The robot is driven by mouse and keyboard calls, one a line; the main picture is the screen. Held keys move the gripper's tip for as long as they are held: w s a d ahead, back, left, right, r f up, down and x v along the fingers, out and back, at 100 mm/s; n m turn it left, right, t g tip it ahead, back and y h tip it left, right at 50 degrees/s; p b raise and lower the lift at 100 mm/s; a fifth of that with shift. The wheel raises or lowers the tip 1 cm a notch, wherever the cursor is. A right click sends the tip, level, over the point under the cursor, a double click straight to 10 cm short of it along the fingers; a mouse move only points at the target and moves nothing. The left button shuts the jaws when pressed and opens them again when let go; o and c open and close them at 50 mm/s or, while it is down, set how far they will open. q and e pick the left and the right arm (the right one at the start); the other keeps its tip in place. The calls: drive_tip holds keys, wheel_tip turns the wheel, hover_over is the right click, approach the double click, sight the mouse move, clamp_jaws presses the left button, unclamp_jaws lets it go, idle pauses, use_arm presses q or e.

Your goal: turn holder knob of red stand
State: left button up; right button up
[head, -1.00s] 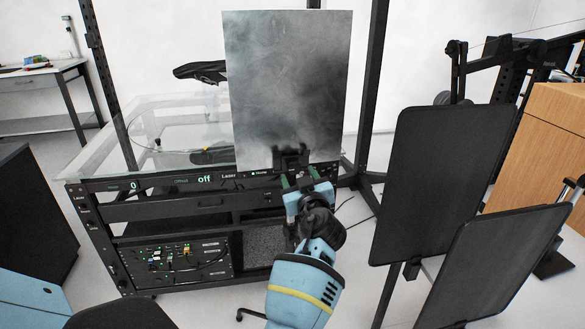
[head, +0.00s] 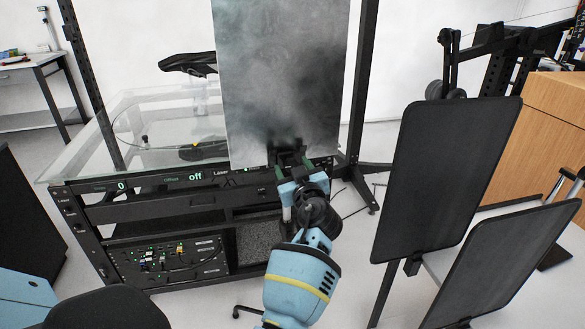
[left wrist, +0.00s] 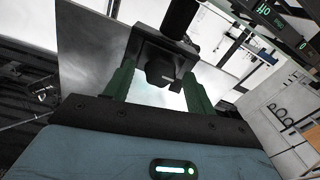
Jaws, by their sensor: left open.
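My left gripper (head: 291,166) is at the lower edge of a grey, cloudy metal panel (head: 280,70). In the left wrist view its green fingers (left wrist: 158,90) stand apart, open, with a dark knob-like part (left wrist: 160,73) of a black holder (left wrist: 150,45) between them. I cannot tell whether the fingers touch it. The panel also shows in that view (left wrist: 85,55). In the head view the holder is largely hidden by my gripper. No red stand can be made out. My right gripper is not in view.
A glass-topped black frame (head: 75,155) with a lit "off" display (head: 195,177) stands behind and left of my arm. Two dark upright panels (head: 445,180) (head: 500,265) stand at the right. A wooden cabinet (head: 545,130) is farther right. Floor shows between.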

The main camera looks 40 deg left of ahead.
use_arm(q)
drive_tip(key=c, duration=1)
